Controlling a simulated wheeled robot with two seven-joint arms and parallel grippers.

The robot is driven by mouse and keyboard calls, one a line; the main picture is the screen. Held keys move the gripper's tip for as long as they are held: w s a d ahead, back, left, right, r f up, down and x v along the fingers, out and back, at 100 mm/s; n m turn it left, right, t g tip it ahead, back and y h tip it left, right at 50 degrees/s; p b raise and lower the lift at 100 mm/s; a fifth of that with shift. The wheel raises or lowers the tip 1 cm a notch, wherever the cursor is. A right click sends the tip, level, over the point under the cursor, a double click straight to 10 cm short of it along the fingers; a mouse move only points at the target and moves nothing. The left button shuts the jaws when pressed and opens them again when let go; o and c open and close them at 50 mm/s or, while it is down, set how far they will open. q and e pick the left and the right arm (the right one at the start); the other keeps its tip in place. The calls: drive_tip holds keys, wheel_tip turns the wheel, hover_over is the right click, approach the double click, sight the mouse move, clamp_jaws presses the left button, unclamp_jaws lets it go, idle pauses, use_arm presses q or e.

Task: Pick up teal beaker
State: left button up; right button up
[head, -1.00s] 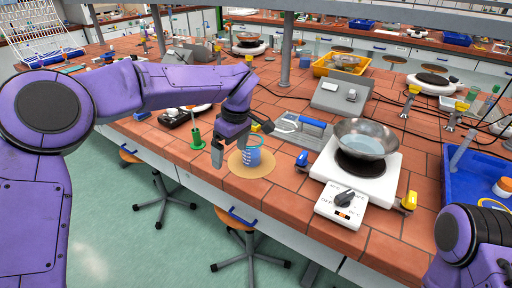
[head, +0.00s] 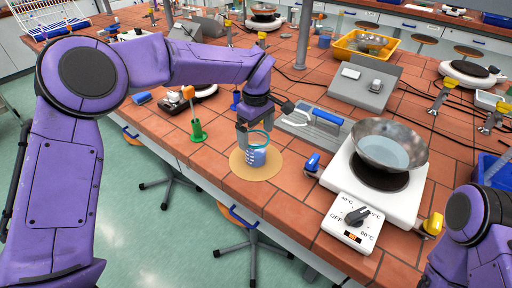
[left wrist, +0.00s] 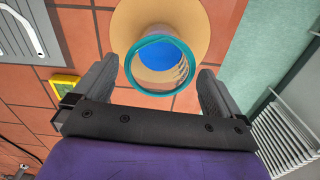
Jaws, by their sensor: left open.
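The teal beaker (head: 257,152) stands upright on a round tan mat (head: 243,173) near the bench's front edge, with blue contents. In the left wrist view its teal rim (left wrist: 133,66) lies ahead of and partly between the finger tips, with a gap on each side. My left gripper (head: 257,130) is open and empty just above and behind the beaker; its fingers (left wrist: 160,82) show on both sides in the left wrist view. Part of my right arm shows at the lower right of the head view, but its gripper is out of view.
A white hotplate (head: 345,199) with a metal bowl (head: 389,147) stands to the right. Tiles in front of the hotplate are bare.

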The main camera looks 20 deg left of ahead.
use_arm(q)
wheel_tip(320, 180, down, 3)
drive_tip(key=shift+r, duration=0.15)
drive_tip(key=c, duration=0.9)
drive_tip(key=shift+c, duration=0.2)
